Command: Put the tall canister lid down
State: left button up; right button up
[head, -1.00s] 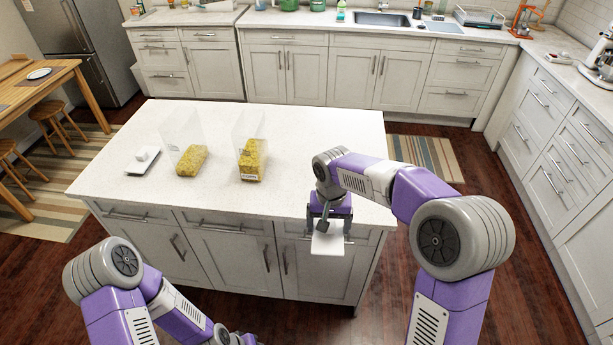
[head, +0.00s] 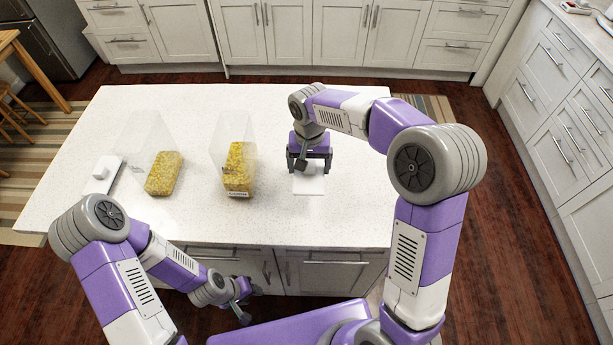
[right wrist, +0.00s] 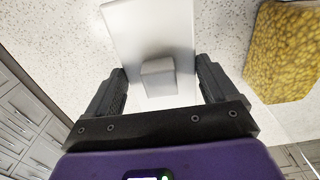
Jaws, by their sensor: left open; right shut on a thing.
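My right gripper (head: 309,168) is shut on the knob of a flat white lid (head: 308,184), and the lid also shows in the right wrist view (right wrist: 150,35), with the knob (right wrist: 158,77) between the fingers. The lid is level over the island top, right of the canisters; I cannot tell whether it touches the surface. A clear canister with yellow contents and a label (head: 238,170) stands left of it. Another clear canister with yellow contents (head: 164,174) stands further left. My left gripper (head: 243,302) is open and low in front of the island, partly hidden.
A second white lid with a knob (head: 100,172) lies at the left of the island top (head: 350,205). The top right of my right gripper is clear. Yellow contents (right wrist: 285,55) show close beside the lid in the right wrist view.

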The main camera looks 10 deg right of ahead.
aim_at(309, 181)
jog(key=shift+s+f, duration=0.2)
jog(key=shift+f, duration=0.95)
jog(key=shift+f+b, duration=0.55)
jog(key=shift+f, duration=1.95)
jog(key=shift+f, duration=0.15)
jog(key=o, duration=0.9)
jog(key=shift+c, duration=0.2)
notch_tip(309, 181, up, 12)
jog(key=shift+r+p, duration=0.2)
jog(key=shift+p, duration=0.85)
